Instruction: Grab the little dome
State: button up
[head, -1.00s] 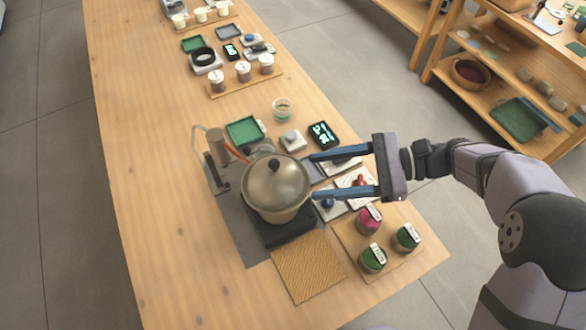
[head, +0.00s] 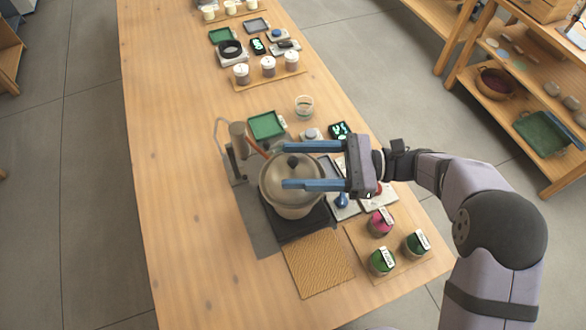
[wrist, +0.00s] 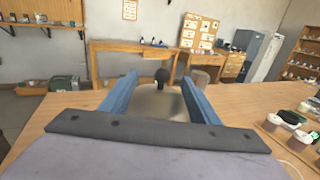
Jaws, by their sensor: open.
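A smaller pale knobbed piece (head: 311,135) lies behind the pot. I cannot tell for certain which piece is called the little dome.
An upright cylinder on a stand (head: 238,140) with an orange tube is left of the pot. A green tray (head: 266,125) and a glass jar (head: 304,106) lie behind. Lidded jars (head: 381,262) and a woven mat (head: 318,264) are in front. The table's left side is clear.

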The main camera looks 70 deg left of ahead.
aim_at(274, 170)
jog(key=p+x, duration=0.2)
jog(key=x, duration=0.2)
jog(key=shift+s+a+f, duration=0.1)
jog(key=shift+s+a, duration=0.2)
jog(key=shift+s, duration=0.2)
jog(key=shift+c, duration=0.4)
